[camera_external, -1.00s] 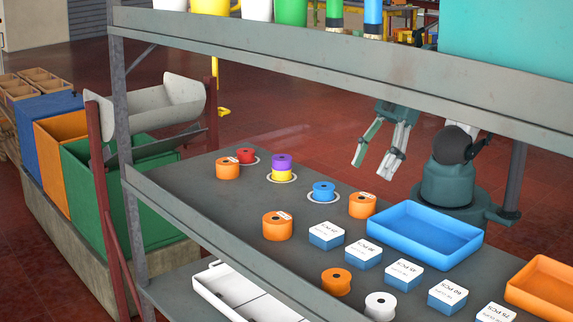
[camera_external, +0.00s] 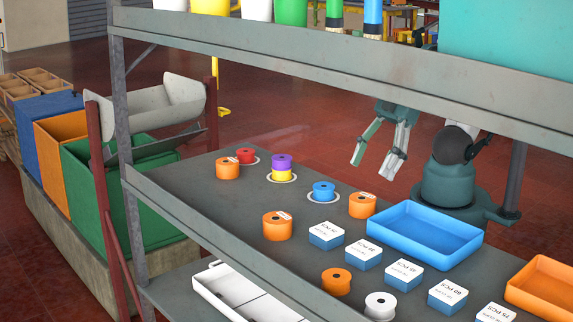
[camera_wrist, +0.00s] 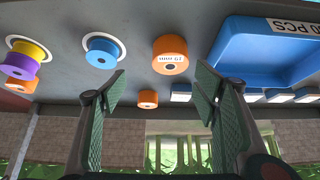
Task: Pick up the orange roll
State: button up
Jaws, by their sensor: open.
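Several orange rolls stand on the grey shelf. One orange roll (camera_external: 362,205) is beside the blue tray, nearest my gripper; it shows in the wrist view (camera_wrist: 170,55) with a white label. Another orange roll (camera_external: 277,226) is nearer the front, one (camera_external: 336,281) is at the front edge, and one (camera_external: 228,170) is at the far left by a red roll. My gripper (camera_external: 373,162) is open and empty, beyond the shelf's back edge and apart from the rolls. In the wrist view its fingers (camera_wrist: 160,85) spread on either side of a further orange roll (camera_wrist: 147,98).
A blue tray (camera_external: 403,254) lies right of the nearest orange roll. A blue roll (camera_external: 323,191) and a purple-yellow stack (camera_external: 281,166) stand on white rings to its left. Labelled boxes (camera_external: 326,235) line the front. An upper shelf (camera_external: 340,65) overhangs this one.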

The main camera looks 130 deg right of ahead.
jog(key=shift+w+r, duration=0.1)
jog(key=w+d+r+n+g+h+p, duration=0.1)
jog(key=w+r+n+p, duration=0.1)
jog(key=w+n+p, duration=0.35)
jog(key=w+r+n+g+p, duration=0.1)
jog(key=w+r+n+p, duration=0.2)
jog(key=w+n, duration=0.45)
jog(key=n+g+h+p, duration=0.2)
jog(key=n+p, duration=0.7)
jog(key=n, duration=0.3)
send_near(279, 218)
jog(key=f, duration=0.2)
jog(key=shift+w+d+f+n, duration=0.25)
jog(key=shift+w+f+n, duration=0.1)
jog(key=shift+w+n, duration=0.15)
jog(key=shift+f+h, duration=0.15)
jog(key=shift+h, duration=0.15)
jog(key=shift+x, duration=1.15)
